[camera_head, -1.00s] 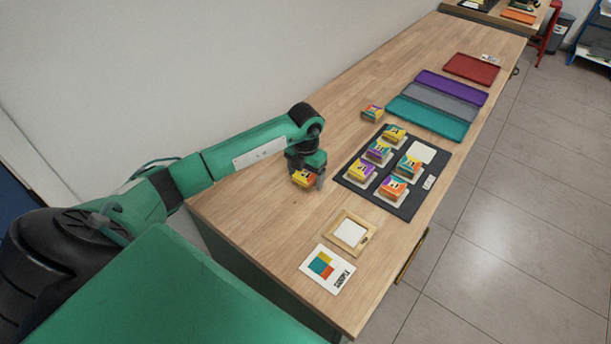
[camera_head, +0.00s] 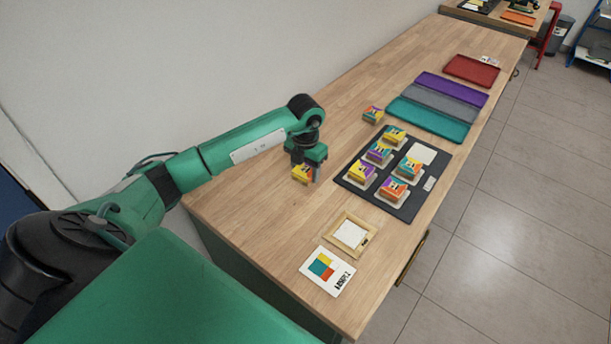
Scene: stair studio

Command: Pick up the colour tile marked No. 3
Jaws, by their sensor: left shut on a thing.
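My left gripper (camera_head: 307,169) points down over the wooden table, left of the dark tile board. It is shut on a colour tile (camera_head: 302,174) with yellow and orange-red on its top. I cannot read this tile's number, and I cannot tell whether it touches the table. Several other colour tiles sit on pale squares of the dark board (camera_head: 405,209). One more colour tile (camera_head: 372,114) lies on the table beyond the board. My right gripper is not in view.
A small wooden frame (camera_head: 368,236) and a white sample card (camera_head: 340,279) lie near the front. Teal (camera_head: 428,119), grey (camera_head: 440,100), purple (camera_head: 452,88) and red (camera_head: 472,69) trays lie farther back. Bare wood surrounds the gripper; a white wall is at left.

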